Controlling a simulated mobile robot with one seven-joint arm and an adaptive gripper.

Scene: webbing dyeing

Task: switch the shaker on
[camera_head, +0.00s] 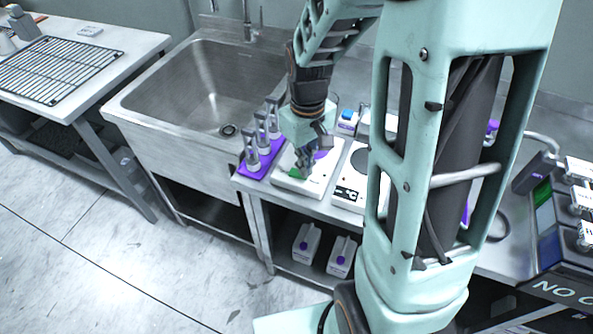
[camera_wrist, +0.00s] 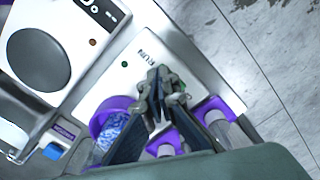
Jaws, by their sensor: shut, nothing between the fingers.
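The shaker is a white, flat-topped unit (camera_head: 290,184) on the bench right of the sink; its white top, marked RUN, fills the middle of the wrist view (camera_wrist: 110,84). A small green dot (camera_wrist: 124,64) shows beside the RUN lettering. A green patch (camera_head: 296,173) shows on the unit in the head view, right by my fingers. My gripper (camera_head: 304,171) is shut and empty, pointing down at the RUN end. In the wrist view its fingertips (camera_wrist: 160,84) meet just below the lettering and hide what lies under them. I cannot tell whether they touch it.
A purple cup with blue-white contents (camera_wrist: 112,124) is close beside my fingers. A purple rack (camera_head: 250,171) with upright clear tubes stands left of the shaker. A white unit with a round grey plate (camera_wrist: 38,60) stands right of it. The steel sink (camera_head: 150,92) is further left.

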